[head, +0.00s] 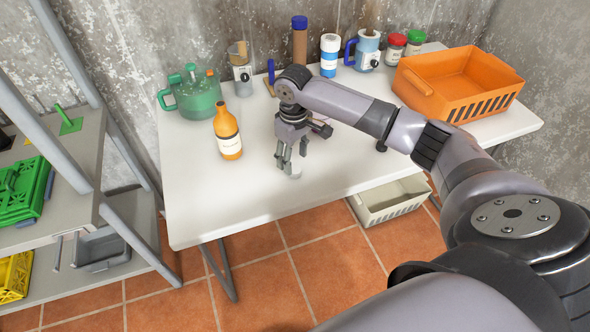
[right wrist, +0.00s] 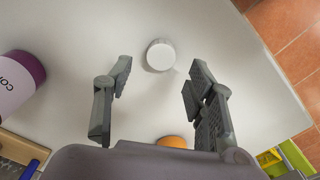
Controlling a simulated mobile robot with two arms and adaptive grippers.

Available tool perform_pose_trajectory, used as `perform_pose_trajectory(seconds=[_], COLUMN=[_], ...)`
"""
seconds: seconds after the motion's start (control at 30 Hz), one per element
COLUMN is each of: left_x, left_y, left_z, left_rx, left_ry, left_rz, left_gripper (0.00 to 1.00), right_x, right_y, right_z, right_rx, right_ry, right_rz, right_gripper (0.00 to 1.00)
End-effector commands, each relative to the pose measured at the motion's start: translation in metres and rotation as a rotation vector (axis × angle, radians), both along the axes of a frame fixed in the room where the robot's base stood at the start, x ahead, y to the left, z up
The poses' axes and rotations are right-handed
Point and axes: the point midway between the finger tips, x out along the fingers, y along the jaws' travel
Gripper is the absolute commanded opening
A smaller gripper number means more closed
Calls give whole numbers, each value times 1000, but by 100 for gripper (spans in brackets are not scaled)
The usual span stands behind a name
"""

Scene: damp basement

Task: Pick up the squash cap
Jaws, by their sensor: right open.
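A small round white cap (right wrist: 161,55), which I take for the squash cap, lies on the white table. In the right wrist view it is beyond the fingertips and roughly midway between them. In the head view its pale side (head: 295,172) shows at the fingertips, partly hidden by them. My right gripper (head: 289,165) points down over the table, open and empty; its two fingers are spread apart in the right wrist view (right wrist: 157,85). An orange bottle (head: 228,133) with a pale label stands upright to the left of the gripper. My left gripper is not in view.
A green jug (head: 192,93), several jars and mugs, and an orange basket (head: 458,84) stand along the back of the table (head: 255,200). A jar with a purple end (right wrist: 20,75) shows in the right wrist view. The table's front is mostly clear. A grey shelf rack stands left.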

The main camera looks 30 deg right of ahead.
Motion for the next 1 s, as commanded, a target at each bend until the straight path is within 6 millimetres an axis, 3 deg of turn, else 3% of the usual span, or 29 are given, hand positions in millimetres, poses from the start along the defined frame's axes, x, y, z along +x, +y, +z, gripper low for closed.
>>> perform_pose_trajectory(seconds=[0.2, 0.53, 1.0], left_x=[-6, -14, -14], left_y=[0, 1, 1], left_z=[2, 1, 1], left_rx=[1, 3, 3], left_ry=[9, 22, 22], left_rz=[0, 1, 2], left_gripper=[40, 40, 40], right_x=[-4, -4, -3], right_y=[-1, -1, -1], right_z=[-31, -38, -37], right_rx=[-2, -2, -2], right_ry=[1, -1, -1], right_rz=[-1, 0, 0], right_gripper=[50, 50, 19])
